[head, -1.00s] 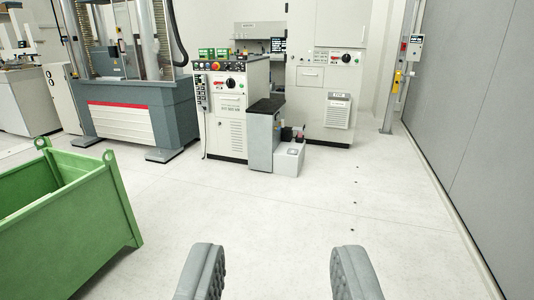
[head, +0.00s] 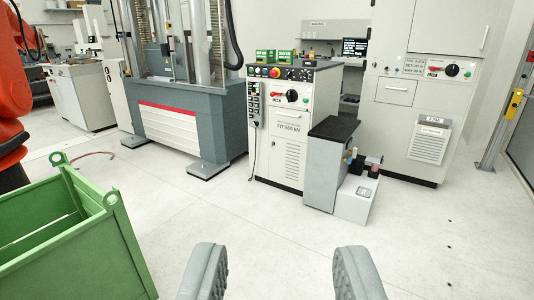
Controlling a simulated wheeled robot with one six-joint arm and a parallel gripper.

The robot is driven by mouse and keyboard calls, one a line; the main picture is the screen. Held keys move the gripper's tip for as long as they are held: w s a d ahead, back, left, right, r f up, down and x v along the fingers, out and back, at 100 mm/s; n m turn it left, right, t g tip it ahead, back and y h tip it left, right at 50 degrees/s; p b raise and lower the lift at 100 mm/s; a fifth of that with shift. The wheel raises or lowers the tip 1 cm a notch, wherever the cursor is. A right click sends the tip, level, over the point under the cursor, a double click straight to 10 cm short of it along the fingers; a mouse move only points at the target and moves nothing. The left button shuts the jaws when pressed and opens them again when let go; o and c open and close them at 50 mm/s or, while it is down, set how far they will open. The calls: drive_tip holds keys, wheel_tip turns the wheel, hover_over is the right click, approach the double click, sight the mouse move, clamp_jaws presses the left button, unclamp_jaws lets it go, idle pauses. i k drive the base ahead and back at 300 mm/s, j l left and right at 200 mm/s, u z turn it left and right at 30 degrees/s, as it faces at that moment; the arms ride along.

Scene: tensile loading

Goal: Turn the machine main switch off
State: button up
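The control cabinet (head: 299,125) stands in the middle of the head view, a white box beside the grey testing machine (head: 190,119). On its upper front is a black rotary switch (head: 292,96) with a red part to its left. A second black rotary switch (head: 452,70) with a red part sits on the taller cabinet (head: 420,80) at the right. I cannot read which way either knob points. My gripper (head: 280,275) is open and empty at the bottom of the view, well short of both cabinets.
A green crate (head: 105,245) stands at the left front. An orange robot arm (head: 12,90) shows at the left edge. A grey unit with a black top (head: 325,165) and a low white box (head: 355,200) stand right of the control cabinet. The floor ahead is clear.

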sight(291, 96)
drive_tip(key=i+j, duration=0.2)
drive_tip(key=i, duration=0.3)
drive_tip(key=i+j+z, duration=0.1)
drive_tip(key=i+j, duration=0.15)
drive_tip(key=i, duration=0.25)
drive_tip(key=i+j, duration=0.25)
drive_tip(key=i, duration=0.2)
drive_tip(key=i+j+z, duration=0.2)
drive_tip(key=i+j, duration=0.15)
drive_tip(key=i+j+z, duration=0.2)
drive_tip(key=j, duration=0.3)
drive_tip(key=i+l, duration=0.15)
drive_tip(key=i, duration=0.55)
drive_tip(key=i+l+u, duration=0.1)
drive_tip(key=i, duration=0.6)
